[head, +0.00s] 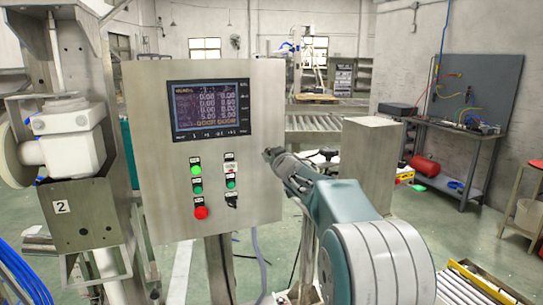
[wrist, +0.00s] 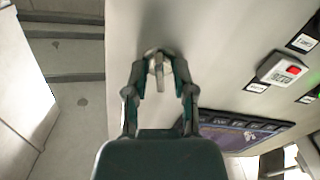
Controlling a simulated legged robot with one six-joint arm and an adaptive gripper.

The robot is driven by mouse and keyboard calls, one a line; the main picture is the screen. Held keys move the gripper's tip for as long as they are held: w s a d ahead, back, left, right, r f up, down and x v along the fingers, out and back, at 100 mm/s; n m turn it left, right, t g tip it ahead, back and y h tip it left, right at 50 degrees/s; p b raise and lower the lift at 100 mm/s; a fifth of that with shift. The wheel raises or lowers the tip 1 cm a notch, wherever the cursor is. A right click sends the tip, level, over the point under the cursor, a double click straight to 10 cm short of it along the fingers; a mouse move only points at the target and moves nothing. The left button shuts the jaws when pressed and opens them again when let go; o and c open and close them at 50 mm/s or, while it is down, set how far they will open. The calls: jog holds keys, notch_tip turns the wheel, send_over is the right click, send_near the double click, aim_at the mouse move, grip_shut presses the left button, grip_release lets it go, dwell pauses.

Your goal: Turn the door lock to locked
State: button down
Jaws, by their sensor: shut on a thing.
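The door lock (wrist: 159,72) is a small silver knob with a narrow lever on the front face of a steel control cabinet (head: 258,93). In the wrist view its lever points down the picture, toward my palm. My gripper (wrist: 158,78) is shut on the lock, with one dark green finger on each side of it. In the head view my gripper (head: 270,155) reaches the right edge of the cabinet front, and the lock is hidden behind the fingers. I cannot tell from the lever whether it stands at locked.
The cabinet front carries a screen (head: 211,109) and several buttons, including a green one (head: 196,170) and a red one (head: 201,212), left of my gripper. A steel box (head: 371,160) stands behind my arm. A workbench (head: 465,130) is at the right wall.

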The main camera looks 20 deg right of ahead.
jog(key=n, duration=0.7)
jog(key=shift+a+f, duration=0.1)
jog(key=shift+f, duration=0.05)
jog(key=n, duration=0.4)
jog(key=shift+f+n, duration=0.1)
jog(key=shift+n, duration=0.2)
jog(key=shift+f+n, duration=0.1)
jog(key=shift+n, duration=1.2)
jog(key=shift+f, duration=0.1)
jog(key=c, duration=0.8)
grip_release()
jog(key=shift+a, duration=0.1)
jog(key=shift+r, duration=0.2)
